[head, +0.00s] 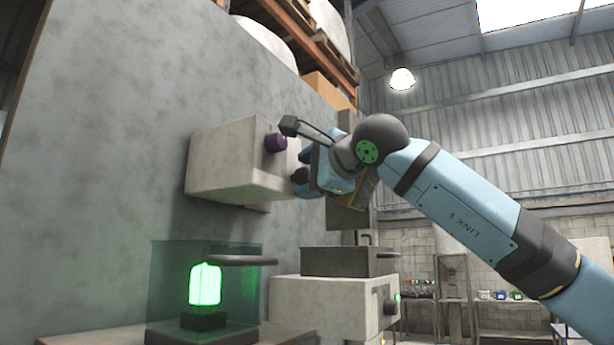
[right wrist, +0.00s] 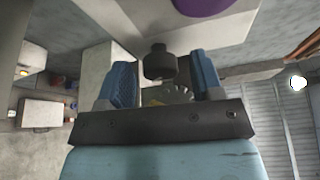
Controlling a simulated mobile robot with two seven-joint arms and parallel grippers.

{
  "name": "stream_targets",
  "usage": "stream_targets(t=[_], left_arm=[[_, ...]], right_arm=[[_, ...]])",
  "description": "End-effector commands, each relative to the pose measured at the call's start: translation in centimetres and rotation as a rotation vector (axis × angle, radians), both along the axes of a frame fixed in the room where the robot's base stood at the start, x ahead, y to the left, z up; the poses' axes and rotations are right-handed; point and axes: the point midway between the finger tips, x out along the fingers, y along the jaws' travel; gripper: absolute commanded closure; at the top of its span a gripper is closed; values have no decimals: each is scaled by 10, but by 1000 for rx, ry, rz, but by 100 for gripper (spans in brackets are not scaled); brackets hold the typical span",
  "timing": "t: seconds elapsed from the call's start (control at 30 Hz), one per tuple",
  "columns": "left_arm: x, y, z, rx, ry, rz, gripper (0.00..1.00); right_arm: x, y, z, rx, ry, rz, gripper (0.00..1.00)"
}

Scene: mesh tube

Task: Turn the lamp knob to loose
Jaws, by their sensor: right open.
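A pale box (head: 228,165) is fixed to the grey wall and has a purple knob (head: 276,142) on its front face. The purple knob also shows at the top edge of the right wrist view (right wrist: 200,5). A dark knob (right wrist: 160,62) sits between the two blue fingers of my right gripper (right wrist: 162,74) in the right wrist view. My right gripper (head: 304,174) is open at the front of the box, lower right of the purple knob. I cannot tell whether the fingers touch the dark knob. A green lamp (head: 205,284) glows inside a clear case. My left gripper is out of view.
A second pale box (head: 330,303) stands below with a teal-lit knob (head: 391,305) and a dark metal pan (head: 347,261) on top. A dark bar (head: 240,260) lies at the case's top.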

Motion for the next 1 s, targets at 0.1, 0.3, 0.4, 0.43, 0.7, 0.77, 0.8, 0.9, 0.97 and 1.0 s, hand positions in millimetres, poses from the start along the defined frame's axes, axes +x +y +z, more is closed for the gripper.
stream_targets(t=[0.1, 0.3, 0.4, 0.43, 0.7, 0.77, 0.8, 0.9, 0.97, 1.0], left_arm=[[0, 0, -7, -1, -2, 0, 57], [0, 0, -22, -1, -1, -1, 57], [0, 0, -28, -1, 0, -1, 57], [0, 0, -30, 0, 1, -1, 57], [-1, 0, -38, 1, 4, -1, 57], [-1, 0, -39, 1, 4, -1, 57], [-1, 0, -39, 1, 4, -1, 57], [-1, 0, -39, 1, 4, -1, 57], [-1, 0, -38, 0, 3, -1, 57], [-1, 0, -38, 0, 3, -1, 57]], right_arm=[[-15, -10, -1, 1, -4, -1, 40], [-54, -34, 1, 0, -6, -1, 40], [-73, -46, 3, 0, -4, 0, 40], [-78, -49, 4, 1, -4, -2, 40], [-109, -68, 8, 0, -2, 0, 40], [-111, -69, 8, 0, -1, 0, 40], [-112, -70, 8, 0, -1, 0, 40], [-113, -70, 8, -1, -1, 0, 40], [-113, -70, 8, -1, -1, 0, 40], [-113, -70, 9, -1, -1, 0, 40]])
